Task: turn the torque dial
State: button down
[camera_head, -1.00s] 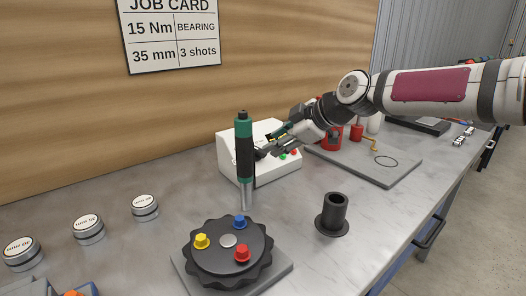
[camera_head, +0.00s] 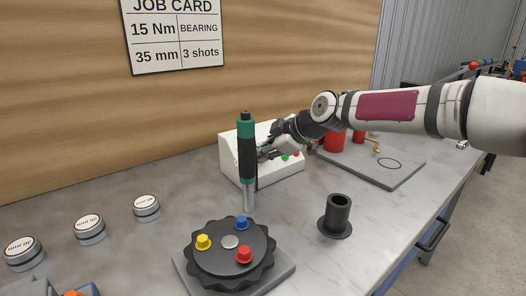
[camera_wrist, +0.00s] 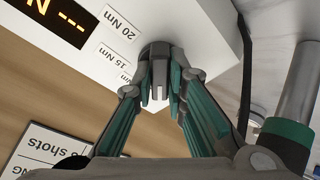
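The torque dial (camera_wrist: 157,50) is a dark grey knob with a lighter raised grip bar, on the face of a white control box (camera_head: 283,174). In the wrist view, labels reading 20 Nm (camera_wrist: 118,24) and 15 Nm (camera_wrist: 110,62) stand beside it. My gripper (camera_wrist: 161,88) has its two teal-padded fingers at the dial, one on each side of the grip bar. The gaps are very narrow, and I cannot tell whether the pads touch it. In the head view my gripper (camera_head: 266,150) is at the box front, and the dial is hidden.
A green and black driver (camera_head: 247,155) stands upright just in front of the box. A black dial plate (camera_head: 215,262) with coloured knobs and a black flanged sleeve (camera_head: 336,217) are nearer. A grey board (camera_head: 390,178) with red items lies to the right. A dark display (camera_wrist: 55,24) is on the box.

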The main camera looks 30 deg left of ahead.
jog(key=shift+m, duration=0.3)
jog(key=m+t+b, duration=0.1)
jog(key=m, duration=0.3)
jog(key=shift+m, duration=0.3)
jog(key=m+t, duration=0.1)
jog(key=m, duration=0.4)
jog(key=shift+s, duration=0.1)
jog(key=m+t+p, duration=0.1)
jog(key=m+p, duration=0.1)
jog(key=m, duration=0.2)
jog(key=shift+s+r+m+h, duration=0.1)
jog(key=shift+m+h, duration=0.3)
jog(key=shift+m+t+h+p, duration=0.4)
jog(key=shift+m+p, duration=1.3)
jog(key=shift+m, duration=0.4)
jog(key=c, duration=1.6)
grip_release()
